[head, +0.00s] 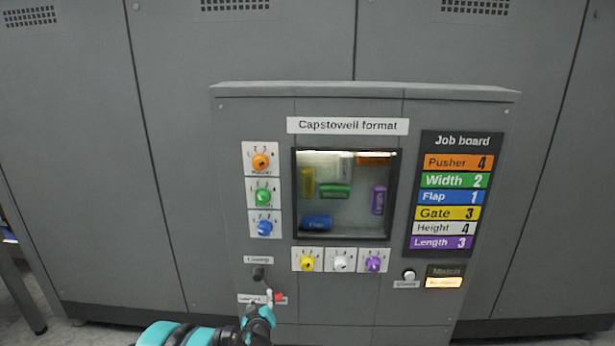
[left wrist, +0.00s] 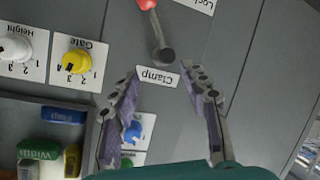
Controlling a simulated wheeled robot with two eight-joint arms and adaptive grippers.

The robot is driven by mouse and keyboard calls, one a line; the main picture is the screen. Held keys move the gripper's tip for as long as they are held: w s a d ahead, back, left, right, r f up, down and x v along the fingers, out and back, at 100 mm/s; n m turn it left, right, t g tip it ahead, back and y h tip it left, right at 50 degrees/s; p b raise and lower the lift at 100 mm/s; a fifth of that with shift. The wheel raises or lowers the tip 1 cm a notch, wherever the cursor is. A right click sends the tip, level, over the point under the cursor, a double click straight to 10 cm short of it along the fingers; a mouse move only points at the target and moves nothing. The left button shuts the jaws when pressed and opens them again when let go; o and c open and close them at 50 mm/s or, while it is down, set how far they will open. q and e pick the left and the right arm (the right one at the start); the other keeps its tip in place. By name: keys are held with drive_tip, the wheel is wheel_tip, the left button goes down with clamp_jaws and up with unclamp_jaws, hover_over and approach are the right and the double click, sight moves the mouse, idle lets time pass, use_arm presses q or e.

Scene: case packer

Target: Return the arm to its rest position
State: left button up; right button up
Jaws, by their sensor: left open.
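My left gripper (head: 262,308) is in front of the lower left of the panel in the head view. Its two fingers stand apart in the left wrist view (left wrist: 162,85), with nothing gripped between them. The clamp lever's dark pivot (left wrist: 164,55) lies beyond the fingertips, and its red end (left wrist: 147,4) is at the top edge. In the head view the pivot (head: 258,272) is above the gripper, and the red end (head: 279,297) is close beside the fingers; I cannot tell whether they touch. My right gripper is not in view.
A grey panel (head: 232,130) holds a window (head: 345,225) with coloured blocks behind it. The job board (head: 462,141) is at right, above a lit match lamp (head: 444,283).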

use_arm(q)
drive_tip(key=s+a+r+m+g, duration=0.2)
drive_tip(key=s+r, duration=0.4)
drive_tip(key=s, duration=0.3)
drive_tip(key=s+a+r+m+g, duration=0.1)
drive_tip(key=s+a+r+g, duration=0.1)
drive_tip(key=s+r, duration=0.5)
drive_tip(key=s+f+m+g, duration=0.1)
drive_tip(key=s+m, duration=0.1)
drive_tip(key=s, duration=0.9)
drive_tip(key=s+d+f+m+g+h, duration=0.1)
drive_tip(key=s+f+g, duration=0.1)
drive_tip(key=s, duration=0.9)
drive_tip(key=shift+d+m, duration=0.15)
drive_tip(key=shift+m, duration=0.25)
